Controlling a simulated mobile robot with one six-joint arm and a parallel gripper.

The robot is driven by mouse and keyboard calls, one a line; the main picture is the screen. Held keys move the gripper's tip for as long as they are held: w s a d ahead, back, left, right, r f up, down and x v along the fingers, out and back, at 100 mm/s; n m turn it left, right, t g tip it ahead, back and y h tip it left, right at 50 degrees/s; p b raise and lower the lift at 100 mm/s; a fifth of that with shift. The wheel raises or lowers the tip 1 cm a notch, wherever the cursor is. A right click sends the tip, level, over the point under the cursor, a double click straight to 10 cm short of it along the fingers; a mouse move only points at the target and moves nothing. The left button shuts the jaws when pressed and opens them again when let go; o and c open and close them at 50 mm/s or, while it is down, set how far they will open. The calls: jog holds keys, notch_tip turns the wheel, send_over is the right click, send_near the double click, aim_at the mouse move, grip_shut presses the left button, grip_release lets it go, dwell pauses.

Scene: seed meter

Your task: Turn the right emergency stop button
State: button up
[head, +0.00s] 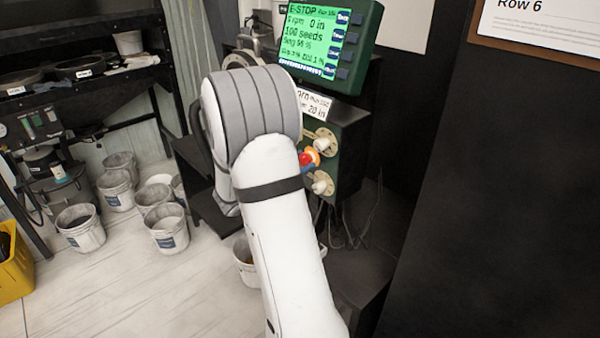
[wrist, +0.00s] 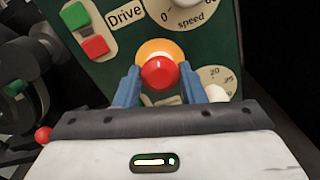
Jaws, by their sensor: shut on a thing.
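The right emergency stop button (wrist: 159,73) is a red knob on a yellow-orange ring on the green panel (wrist: 115,70), between the Drive switch and the dials. It also shows in the head view (head: 305,159), partly covered by my arm. My gripper (wrist: 160,80) has its two blue fingers on either side of the red knob and is shut on it. In the head view only a bit of blue finger shows by the button. Another red knob (wrist: 43,134) shows at the lower left of the wrist view.
A green display (head: 322,42) reading E-STOP stands above the panel. The Drive switch has a green button (wrist: 75,15) and a red one (wrist: 95,46). Several white buckets (head: 168,228) stand on the floor at left.

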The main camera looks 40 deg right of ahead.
jog(key=m+b, duration=0.2)
jog(key=b, duration=0.1)
jog(key=shift+m+b, duration=0.35)
jog(key=shift+m, duration=0.05)
jog(key=o, duration=1)
jog(key=shift+c, duration=0.2)
jog(key=a, duration=0.7)
jog(key=shift+s+a, duration=0.3)
jog(key=shift+a, duration=0.1)
